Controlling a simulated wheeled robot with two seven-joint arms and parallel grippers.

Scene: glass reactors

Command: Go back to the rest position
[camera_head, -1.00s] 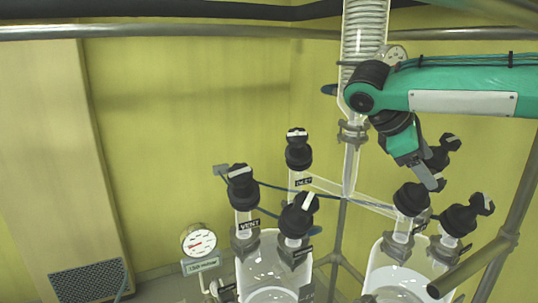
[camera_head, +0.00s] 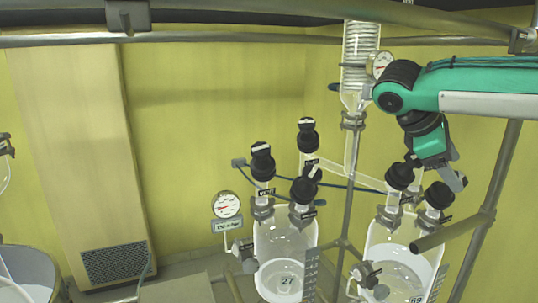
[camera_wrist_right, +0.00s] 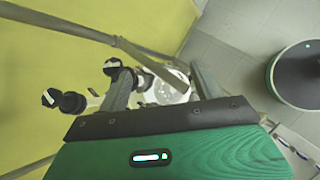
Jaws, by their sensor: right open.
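My right arm comes in from the right in the head view, green and black. Its gripper (camera_head: 447,170) points down beside the black-capped valves of the right reactor (camera_head: 374,254). In the right wrist view, the two grey fingers of this gripper (camera_wrist_right: 160,85) stand apart with nothing between them. Behind them are the black valves (camera_wrist_right: 72,102) and a glass vessel, which do not appear to be held. My left gripper is not in view.
The left glass reactor (camera_head: 268,240) stands beside the right one. A glass coil condenser (camera_head: 360,50) rises behind them. A metal pipe (camera_head: 455,233) runs near my right gripper. A round gauge (camera_head: 226,204) is at the left. A dark-topped round vessel (camera_wrist_right: 305,75) shows in the wrist view.

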